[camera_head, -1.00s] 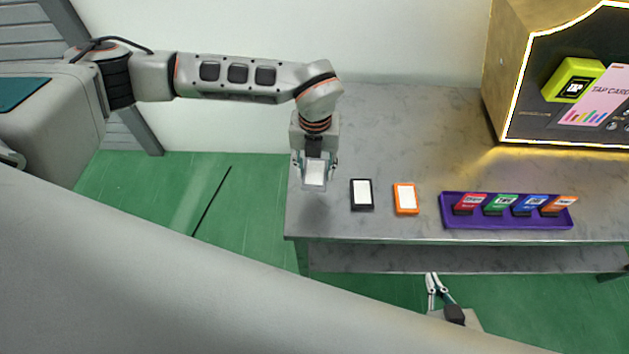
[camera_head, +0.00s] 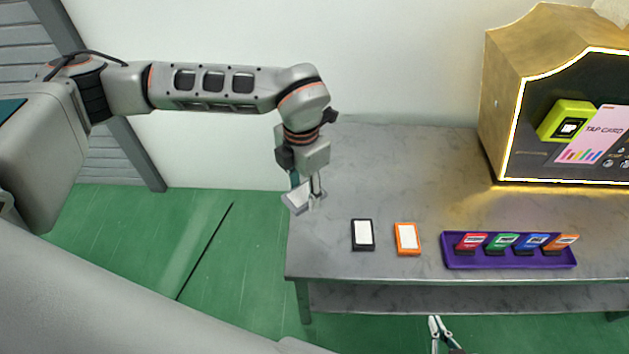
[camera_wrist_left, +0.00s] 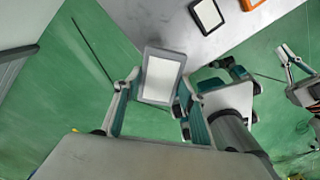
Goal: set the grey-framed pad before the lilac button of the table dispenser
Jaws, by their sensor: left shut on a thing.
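My left gripper (camera_head: 304,192) is shut on the grey-framed pad (camera_head: 295,200), which has a pale face. It holds the pad tilted at the table's left edge. In the left wrist view, the pad (camera_wrist_left: 161,78) sits between the two fingers. The gold table dispenser (camera_head: 505,110) stands at the back right, partly cut off by the picture edge. Its dark lit front bears a pink tap card panel (camera_head: 592,140) and a yellow-green reader (camera_head: 565,120). I cannot make out a lilac button. My right gripper (camera_head: 438,328) is low in front of the table, empty, its fingers apart.
A black-framed pad (camera_head: 363,235) and an orange-framed pad (camera_head: 407,239) lie on the grey table (camera_head: 400,170). A purple tray (camera_head: 510,262) holds several coloured cards near the front edge. The table is clear between these and the dispenser.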

